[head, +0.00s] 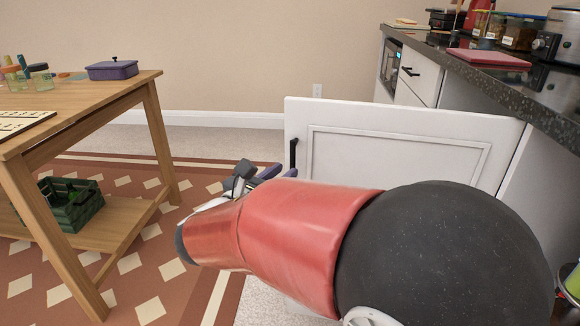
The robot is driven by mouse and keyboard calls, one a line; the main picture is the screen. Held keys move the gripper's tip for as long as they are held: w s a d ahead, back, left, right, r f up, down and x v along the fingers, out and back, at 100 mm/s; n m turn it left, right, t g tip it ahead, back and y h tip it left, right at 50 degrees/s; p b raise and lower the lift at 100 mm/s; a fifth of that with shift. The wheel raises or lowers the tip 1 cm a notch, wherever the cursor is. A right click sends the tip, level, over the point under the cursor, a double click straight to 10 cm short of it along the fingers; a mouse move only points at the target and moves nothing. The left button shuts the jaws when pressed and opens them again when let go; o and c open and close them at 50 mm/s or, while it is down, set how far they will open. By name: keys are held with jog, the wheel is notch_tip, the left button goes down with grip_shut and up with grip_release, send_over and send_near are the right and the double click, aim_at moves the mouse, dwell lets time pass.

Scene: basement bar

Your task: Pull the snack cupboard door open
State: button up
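The white snack cupboard door (400,148) stands swung out from the counter on the right, with its panelled face toward me. Its black bar handle (293,153) is near the door's left edge. My gripper (280,171) is just left of and below the handle, with its purple fingers partly hidden behind my red arm. I cannot tell whether the fingers touch the handle or how far apart they are. My arm covers the lower part of the door.
A dark stone counter (490,75) with jars and a red board (488,59) runs along the right. A wooden table (75,115) stands at left, with a green crate (70,203) on its lower shelf. Tiled floor (150,262) lies clear between table and door.

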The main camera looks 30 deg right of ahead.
jog(key=shift+v, duration=1.65)
jog(key=shift+d, duration=0.1)
